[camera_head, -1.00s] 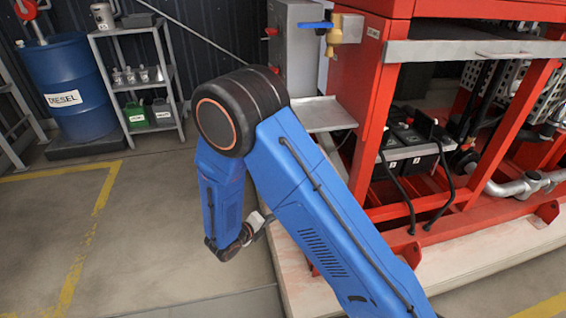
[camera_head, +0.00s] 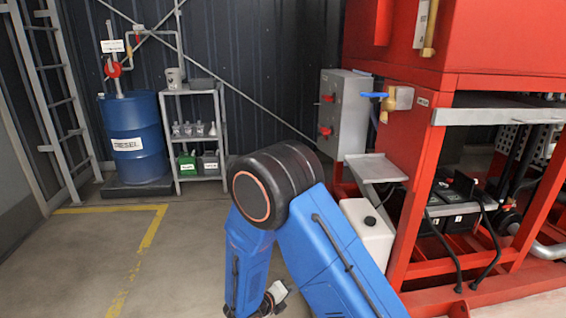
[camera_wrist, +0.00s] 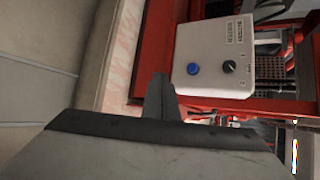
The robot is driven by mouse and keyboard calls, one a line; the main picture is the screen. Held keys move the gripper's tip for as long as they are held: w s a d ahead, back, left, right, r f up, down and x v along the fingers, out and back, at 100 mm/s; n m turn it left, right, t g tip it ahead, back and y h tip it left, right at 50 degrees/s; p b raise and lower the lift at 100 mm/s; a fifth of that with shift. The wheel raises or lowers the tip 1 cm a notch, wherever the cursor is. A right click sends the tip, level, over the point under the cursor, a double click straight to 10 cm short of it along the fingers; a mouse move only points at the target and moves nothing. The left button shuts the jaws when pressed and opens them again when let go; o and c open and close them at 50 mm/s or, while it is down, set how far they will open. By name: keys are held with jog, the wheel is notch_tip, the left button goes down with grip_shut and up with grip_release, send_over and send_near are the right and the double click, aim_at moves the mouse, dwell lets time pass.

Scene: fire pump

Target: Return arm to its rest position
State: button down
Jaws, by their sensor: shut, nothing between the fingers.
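My blue arm with its black elbow joint shows in the middle of the head view, bent, with the forearm hanging down on the left. Its lower end meets the bottom edge of that view, and I cannot make out the fingers there. In the wrist view my gripper (camera_wrist: 160,80) shows as narrow dark fingers close together, shut and empty. The fingers point toward the red frame, beside a light grey control box (camera_wrist: 212,58) with a blue button and a black knob. I cannot tell how far the fingertips are from the box.
The red pump frame (camera_head: 415,190) stands close on the right, with a grey cabinet (camera_head: 342,110), a drip tray (camera_head: 376,168) and a white container (camera_head: 366,235). A blue diesel drum (camera_head: 133,140) and a shelf (camera_head: 192,90) stand at the back left. Floor at left is clear.

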jog(key=s+d+r+m+g, duration=0.4)
jog(key=s+d+r+m, duration=0.1)
jog(key=d+r+m, duration=0.55)
jog(key=s+d+r+m+g, duration=0.3)
jog(key=s+d+r+m, duration=0.2)
jog(key=d+r+m, duration=0.55)
jog(key=s+d+r+m+t+y, duration=0.1)
jog(key=s+r+m+y, duration=0.3)
jog(key=s+m, duration=0.6)
jog(key=s+d+r+m+t+y, duration=0.1)
jog(key=s+r+m+y, duration=0.3)
jog(key=s+r+m, duration=0.4)
jog(key=shift+s+d+m+y, duration=0.4)
jog(key=shift+s+d+m, duration=0.5)
jog(key=shift+s+m, duration=0.35)
jog(key=c, duration=2.5)
grip_release()
